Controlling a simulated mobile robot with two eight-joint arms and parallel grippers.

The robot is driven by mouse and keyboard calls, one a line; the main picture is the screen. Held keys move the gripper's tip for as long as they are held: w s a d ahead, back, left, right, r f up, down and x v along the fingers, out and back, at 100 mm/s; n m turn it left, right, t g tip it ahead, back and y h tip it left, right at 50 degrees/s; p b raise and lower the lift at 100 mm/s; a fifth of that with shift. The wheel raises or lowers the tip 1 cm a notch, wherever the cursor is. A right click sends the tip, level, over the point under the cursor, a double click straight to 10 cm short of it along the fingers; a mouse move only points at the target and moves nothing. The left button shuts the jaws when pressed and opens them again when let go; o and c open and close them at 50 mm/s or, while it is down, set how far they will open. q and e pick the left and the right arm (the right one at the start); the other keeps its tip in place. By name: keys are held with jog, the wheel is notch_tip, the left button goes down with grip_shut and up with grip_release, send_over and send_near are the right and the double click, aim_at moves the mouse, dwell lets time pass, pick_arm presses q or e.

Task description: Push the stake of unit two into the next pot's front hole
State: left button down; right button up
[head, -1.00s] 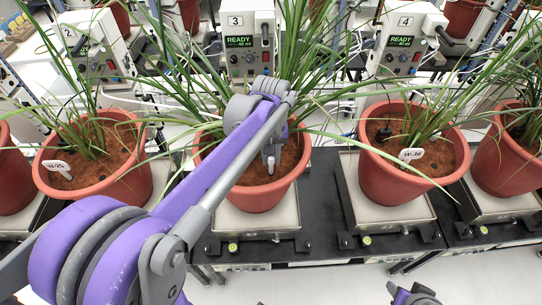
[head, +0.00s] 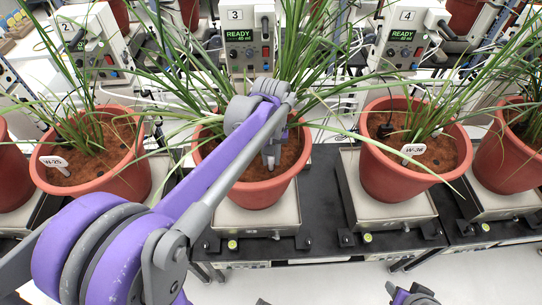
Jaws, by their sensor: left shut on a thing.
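The middle pot (head: 255,193) is terracotta, with reddish soil and a grassy plant, in front of unit 3 (head: 249,40). My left gripper (head: 270,163) points down inside this pot, at the front part of the soil. It is shut on the stake, which is mostly hidden by the fingers and arm. The front hole is not visible under the gripper, and I cannot tell how deep the stake sits. Unit two (head: 92,48) stands at the back left, partly behind leaves. My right gripper (head: 410,294) shows only partly at the bottom edge; its opening is unclear.
The left pot (head: 98,186) has a white tag (head: 60,166) in its soil; the right pot (head: 412,178) has another tag (head: 413,149). The pots stand on scales along a dark bench (head: 325,200). Unit 4 (head: 404,38) stands behind. Leaves overhang the pots.

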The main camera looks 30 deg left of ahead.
pick_arm(q)
jog(key=shift+f+b, duration=0.5)
jog(key=shift+f, duration=0.4)
pick_arm(e)
jog(key=shift+s+f, duration=0.15)
jog(key=shift+f, duration=0.5)
pick_arm(q)
jog(key=c, duration=0.6)
grip_release()
jog(key=shift+r+p, duration=1.8)
jog(key=shift+r, duration=1.15)
notch_tip(320, 180, up, 7)
jog(key=p, duration=0.3)
pick_arm(e)
jog(key=w+r, duration=0.3)
jog(key=r, duration=0.6)
jog(key=shift+w+r+t, duration=0.35)
jog(key=shift+w+t, duration=0.05)
jog(key=shift+s, duration=0.15)
